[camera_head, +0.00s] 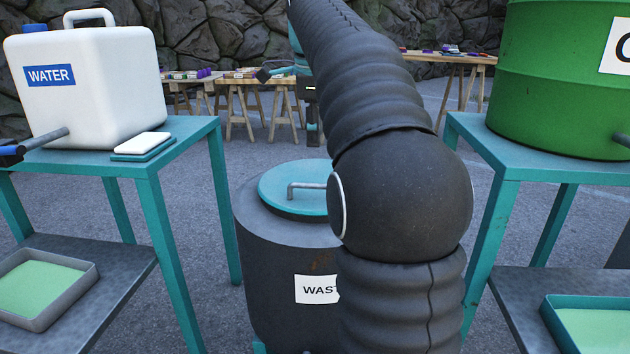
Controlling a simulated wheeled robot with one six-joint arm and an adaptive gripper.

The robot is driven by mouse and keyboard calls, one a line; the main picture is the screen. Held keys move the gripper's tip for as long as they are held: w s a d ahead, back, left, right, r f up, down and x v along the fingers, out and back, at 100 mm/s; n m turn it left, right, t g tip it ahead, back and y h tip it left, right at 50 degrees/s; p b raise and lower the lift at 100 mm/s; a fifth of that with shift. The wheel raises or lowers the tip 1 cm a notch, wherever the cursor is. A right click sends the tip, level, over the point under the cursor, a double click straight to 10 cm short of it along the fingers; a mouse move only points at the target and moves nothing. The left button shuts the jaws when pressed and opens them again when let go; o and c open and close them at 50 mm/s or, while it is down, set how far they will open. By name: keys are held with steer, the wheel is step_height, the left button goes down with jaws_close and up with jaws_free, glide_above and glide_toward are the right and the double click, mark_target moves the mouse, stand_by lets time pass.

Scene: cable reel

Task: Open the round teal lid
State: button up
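The round teal lid (275,194) lies flat on top of a dark grey drum (275,262) labelled "WAS…", the rest of the label hidden. A grey bar handle (305,186) stands on the lid. The lid looks closed on the drum. My arm's dark ribbed sleeve covers the right part of lid and drum. What looks like my gripper (314,135) shows small beyond the drum, above and behind the lid in the picture, apart from it. Its fingers are too small and partly hidden to read.
A teal table on the left bears a white water container (85,90), a small white-and-teal block (143,146) and a tray (45,290) on its lower shelf. A green barrel (560,75) stands on a teal table at right. Wooden tables stand far behind.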

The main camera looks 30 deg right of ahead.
mark_target(316, 186)
steer(key=f+b, duration=0.1)
steer(key=f, duration=0.3)
steer(key=w+d+f+b, duration=0.1)
steer(key=f, duration=0.3)
steer(key=w+f+b, duration=0.1)
steer(key=f, duration=0.3)
steer(key=shift+d+b, duration=0.15)
steer(key=shift+b, duration=0.15)
jaws_close()
